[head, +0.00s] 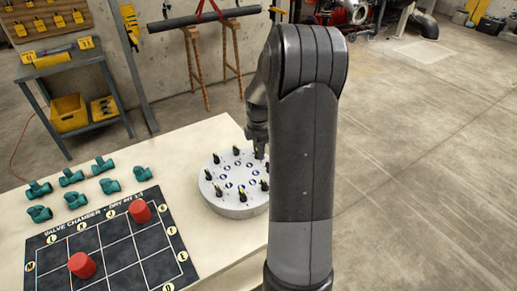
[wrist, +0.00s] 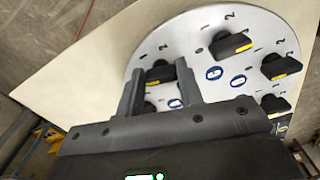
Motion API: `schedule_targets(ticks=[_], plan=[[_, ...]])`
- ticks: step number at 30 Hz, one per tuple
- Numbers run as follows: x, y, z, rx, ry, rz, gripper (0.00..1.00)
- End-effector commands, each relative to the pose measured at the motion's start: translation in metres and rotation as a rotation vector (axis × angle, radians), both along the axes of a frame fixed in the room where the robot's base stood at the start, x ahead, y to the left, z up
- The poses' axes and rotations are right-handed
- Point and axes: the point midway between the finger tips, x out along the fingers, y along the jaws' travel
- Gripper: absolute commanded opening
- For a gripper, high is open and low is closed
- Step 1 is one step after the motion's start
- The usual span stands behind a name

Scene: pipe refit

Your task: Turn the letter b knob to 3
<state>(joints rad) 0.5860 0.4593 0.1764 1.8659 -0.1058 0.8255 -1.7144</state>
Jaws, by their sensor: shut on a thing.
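A round light-grey dial plate (head: 238,206) stands on the table, with a ring of black knobs with yellow marks. It fills the upper part of the wrist view (wrist: 215,27). Blue oval labels (wrist: 214,73) sit inward of the knobs; their letters are too small to read. My gripper (head: 259,146) is at the plate's far right side. In the wrist view my gripper (wrist: 158,72) has its fingers around a black knob (wrist: 160,71), shut on it. That knob's label and much of its scale are hidden, so I cannot tell its letter or setting.
Other knobs (wrist: 232,44) stand close beside the held one. Left on the table (head: 150,140) are several green pipe fittings (head: 103,165) and a black grid mat (head: 110,250) with two red cylinders (head: 82,265). A grey workbench (head: 62,62) stands behind.

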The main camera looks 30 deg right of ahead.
Motion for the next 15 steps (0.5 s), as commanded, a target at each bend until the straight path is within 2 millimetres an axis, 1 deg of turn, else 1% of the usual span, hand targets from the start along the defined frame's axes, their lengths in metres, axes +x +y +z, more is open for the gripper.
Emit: schedule_targets(ticks=[15], plan=[[-0.0015,0.0016,0.0004,-0.001,-0.001,-0.485,0.11]])
